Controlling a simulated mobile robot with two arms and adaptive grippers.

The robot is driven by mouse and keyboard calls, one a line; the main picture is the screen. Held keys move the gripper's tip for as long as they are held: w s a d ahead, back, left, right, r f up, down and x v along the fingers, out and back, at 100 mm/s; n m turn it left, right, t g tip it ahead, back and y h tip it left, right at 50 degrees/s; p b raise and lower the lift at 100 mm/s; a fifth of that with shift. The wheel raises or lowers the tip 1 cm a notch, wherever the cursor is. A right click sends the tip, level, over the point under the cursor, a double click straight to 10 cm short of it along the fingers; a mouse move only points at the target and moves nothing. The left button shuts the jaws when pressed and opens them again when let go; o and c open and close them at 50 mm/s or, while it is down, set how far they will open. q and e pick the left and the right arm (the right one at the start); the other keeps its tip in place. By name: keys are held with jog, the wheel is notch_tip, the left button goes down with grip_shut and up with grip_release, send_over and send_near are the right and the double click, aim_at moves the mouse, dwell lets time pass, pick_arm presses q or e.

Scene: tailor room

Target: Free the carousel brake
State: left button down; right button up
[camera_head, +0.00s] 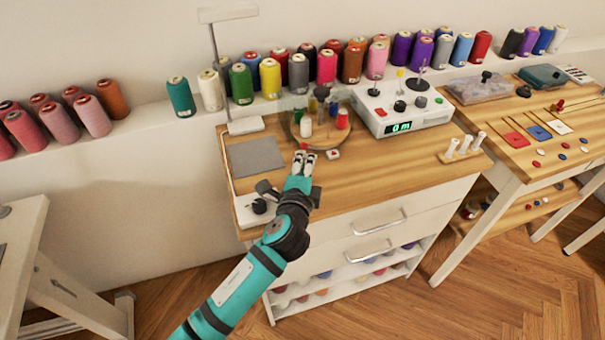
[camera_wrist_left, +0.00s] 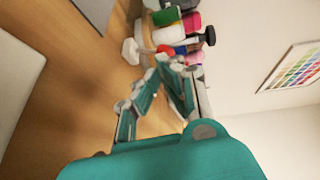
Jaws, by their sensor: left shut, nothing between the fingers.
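The carousel (camera_head: 319,139) is a round wooden disc on the table, with several small coloured spools standing on it. A small white block with a red top (camera_head: 333,154) sits on the table at its front right; I cannot tell whether it is the brake. My left gripper (camera_head: 304,155) is shut and empty, just in front of the carousel. A small red part shows right at its fingertips; contact is unclear. In the left wrist view the closed fingertips (camera_wrist_left: 166,60) point at the carousel's edge (camera_wrist_left: 148,33). My right gripper is out of view.
A grey mat (camera_head: 256,157) and a lamp stand (camera_head: 246,125) are left of the carousel. A white winder box with a green display (camera_head: 400,108) is on the right. Thread cones (camera_head: 270,78) line the ledge behind. The table's front right is mostly clear.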

pick_arm(q)
jog(key=shift+w+d+f, duration=0.1)
jog(key=shift+w, duration=0.6)
